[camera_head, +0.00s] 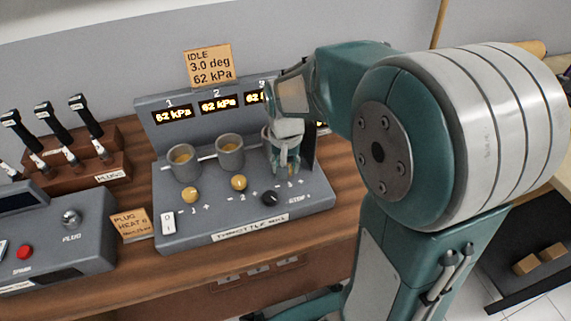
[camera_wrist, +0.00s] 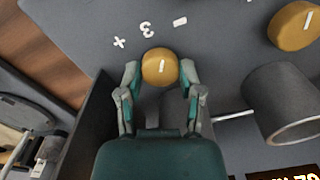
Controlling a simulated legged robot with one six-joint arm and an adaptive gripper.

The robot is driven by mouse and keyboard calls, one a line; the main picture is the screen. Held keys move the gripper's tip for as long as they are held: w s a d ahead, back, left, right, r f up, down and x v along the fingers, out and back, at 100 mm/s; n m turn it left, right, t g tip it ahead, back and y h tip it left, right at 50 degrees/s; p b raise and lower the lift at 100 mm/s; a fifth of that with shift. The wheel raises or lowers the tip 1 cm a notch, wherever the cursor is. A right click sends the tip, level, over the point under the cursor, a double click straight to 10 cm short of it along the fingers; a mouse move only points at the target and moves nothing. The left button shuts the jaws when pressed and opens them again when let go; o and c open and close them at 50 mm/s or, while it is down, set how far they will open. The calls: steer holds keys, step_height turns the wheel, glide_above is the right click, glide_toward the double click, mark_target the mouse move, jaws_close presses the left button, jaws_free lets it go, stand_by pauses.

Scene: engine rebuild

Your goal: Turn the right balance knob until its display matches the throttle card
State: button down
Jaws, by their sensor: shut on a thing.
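The right balance knob is a round brass knob (camera_wrist: 159,67) with a white line mark, beside a "3" between plus and minus signs. My gripper (camera_wrist: 160,78) has its fingers closed on both sides of it; in the head view my gripper (camera_head: 284,160) covers this knob. The throttle card (camera_head: 210,66) reads "IDLE 3.0 deg 62 kPa". Display 3 (camera_head: 254,97) is partly hidden behind my arm; its visible start reads "6" and part of a further digit. Display 1 (camera_head: 173,115) and display 2 (camera_head: 219,104) both read "62 kPa".
A plug rack (camera_head: 112,167) and a grey console (camera_head: 60,240) stand to the left.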

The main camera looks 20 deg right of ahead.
steer(key=shift+s+f, duration=0.15)
steer(key=shift+c, duration=1.3)
jaws_free()
steer(key=shift+a, duration=0.1)
steer(key=shift+r, duration=0.2)
steer(key=shift+r, duration=0.3)
step_height(320, 180, up, 11)
